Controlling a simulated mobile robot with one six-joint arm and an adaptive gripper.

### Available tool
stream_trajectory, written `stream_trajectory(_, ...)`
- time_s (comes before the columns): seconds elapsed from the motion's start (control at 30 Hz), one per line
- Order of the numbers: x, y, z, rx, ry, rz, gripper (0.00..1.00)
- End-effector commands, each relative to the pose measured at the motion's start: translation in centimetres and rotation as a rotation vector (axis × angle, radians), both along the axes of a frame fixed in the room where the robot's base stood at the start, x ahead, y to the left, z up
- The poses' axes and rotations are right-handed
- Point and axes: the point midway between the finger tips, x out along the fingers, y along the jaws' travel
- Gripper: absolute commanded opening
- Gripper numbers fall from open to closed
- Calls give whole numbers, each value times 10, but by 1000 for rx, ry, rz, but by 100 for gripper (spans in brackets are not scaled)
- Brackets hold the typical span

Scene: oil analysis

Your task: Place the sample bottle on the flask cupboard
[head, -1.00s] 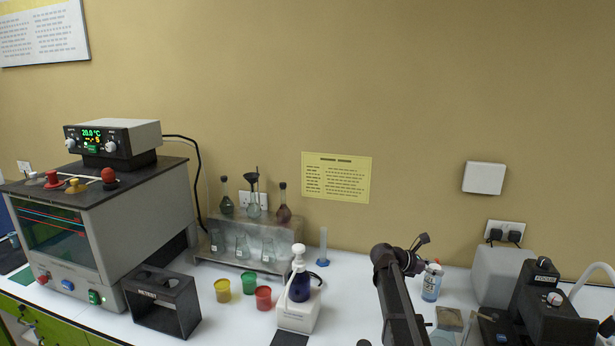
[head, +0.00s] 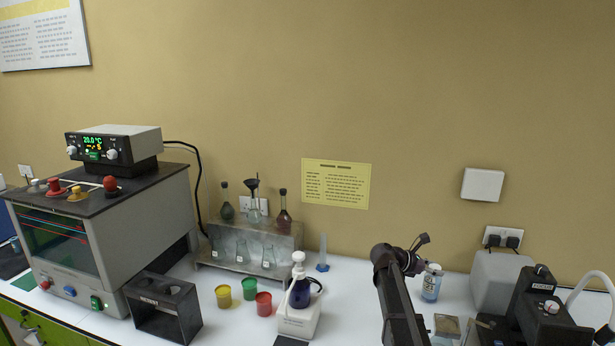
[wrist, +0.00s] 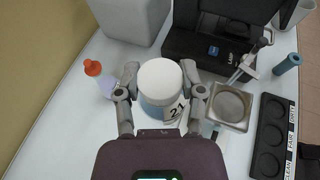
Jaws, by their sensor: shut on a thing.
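The sample bottle (wrist: 160,90) has a white cap and a label reading "21". In the wrist view it stands between the fingers of my gripper (wrist: 160,74), which are shut on its sides. In the head view a white-and-blue bottle (head: 431,284) shows just right of my arm; my fingers are not clear there. I cannot tell whether its base touches the bench. The flask cupboard (head: 208,258) is a grey metal stand left of centre against the wall. Conical flasks stand inside it, and stoppered flasks and one with a funnel stand on top.
A red-capped bottle (wrist: 92,70) stands left of my gripper. A black instrument (head: 545,312) and pale box (head: 497,283) are at the right.

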Motion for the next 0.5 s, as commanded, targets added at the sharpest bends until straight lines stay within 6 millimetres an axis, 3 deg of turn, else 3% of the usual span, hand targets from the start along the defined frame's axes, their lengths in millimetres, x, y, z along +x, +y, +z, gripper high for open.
stream_trajectory(0.5, 0, 0, -49, -1, 0, 0, 0)
